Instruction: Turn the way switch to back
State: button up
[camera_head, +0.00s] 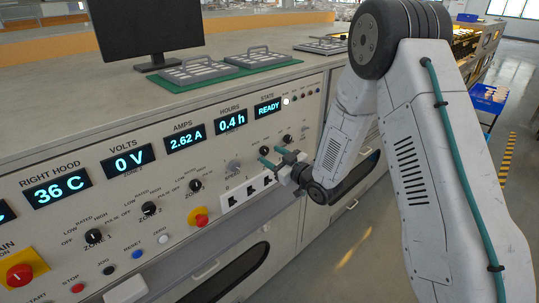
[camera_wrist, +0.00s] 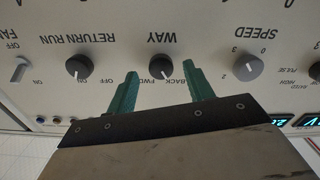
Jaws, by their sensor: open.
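The way switch (camera_wrist: 164,68) is a round dark-grey knob under the label WAY, seen upside down in the wrist view. FWD and BACK are printed beside it. The knob's mark seems to point toward the FWD side, but it is small. My gripper (camera_wrist: 162,72) is open, with one teal finger on each side of the knob. I cannot tell whether either finger touches it. In the head view my gripper (camera_head: 270,157) is at the panel, and the way switch is largely hidden by the fingers.
The speed knob (camera_wrist: 248,66) and the return run knob (camera_wrist: 79,66) flank the way switch. A fan toggle (camera_wrist: 20,70) is at the far left of the wrist view. A red emergency button (camera_head: 198,217) and lit displays (camera_head: 185,138) sit on the panel.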

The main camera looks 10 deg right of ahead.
jog(key=v, duration=0.5)
jog(key=shift+s+d, duration=0.1)
jog(key=shift+s, duration=0.05)
